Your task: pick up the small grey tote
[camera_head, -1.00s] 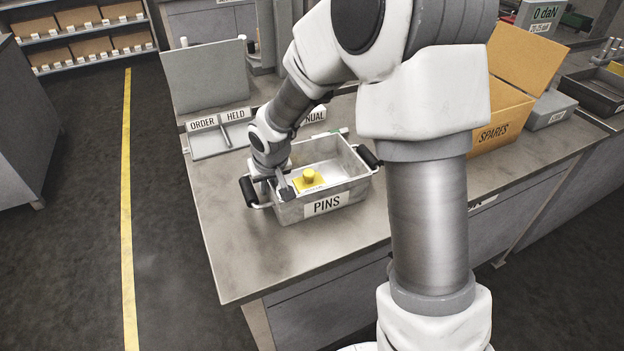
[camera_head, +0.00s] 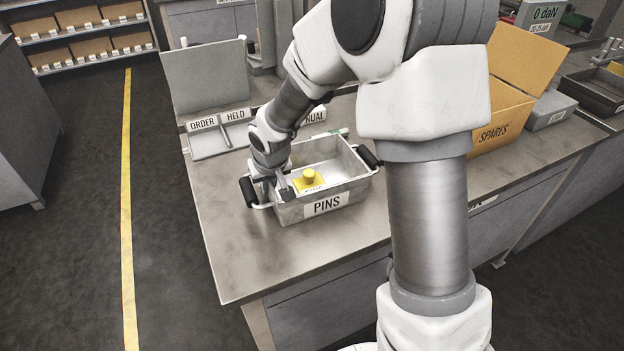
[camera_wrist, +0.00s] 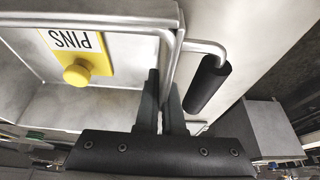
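The small grey tote (camera_head: 291,214), labelled PINS, sits on the grey workbench (camera_head: 235,260) with black-gripped handles at its left and right ends. A yellow plate with a round yellow knob (camera_head: 309,177) lies inside it. My gripper (camera_head: 279,192) reaches down at the tote's left end. In the wrist view, my gripper (camera_wrist: 164,100) has its fingers close together, one on each side of the tote's end wall, shut on its rim. The black handle grip (camera_wrist: 206,86) is just outside the right finger. The lower fingertips are partly hidden. The tote appears to rest on the bench.
A tray with ORDER and HELD labels (camera_head: 207,146) stands behind the tote. The bench's front left is bare. My arm hides part of the bench.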

